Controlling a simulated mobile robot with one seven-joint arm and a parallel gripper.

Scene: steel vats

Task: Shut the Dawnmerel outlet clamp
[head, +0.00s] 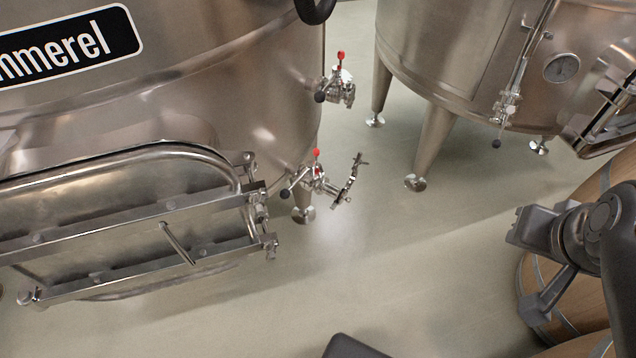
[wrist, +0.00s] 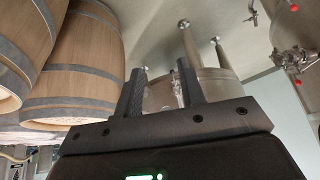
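The Dawnmerel vat (head: 230,60) stands at the left in the head view; its label is cut off to "mmerel". A lower outlet valve (head: 318,180) with a red knob and a black-tipped lever sticks out at its right side. The outlet clamp (head: 348,185) is at that valve's outer end, its thin arm swung out and up, so it looks open. My gripper (head: 528,265) is far to the right of it, near the barrels. In the wrist view, my gripper (wrist: 163,75) has its two fingers apart with nothing between them.
A second valve (head: 338,88) sits above the outlet. The vat's hatch (head: 130,220) juts out at left. Another vat (head: 450,60) on legs stands at back right. Wooden barrels (head: 560,270) are beside my arm. Open floor (head: 420,240) lies between.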

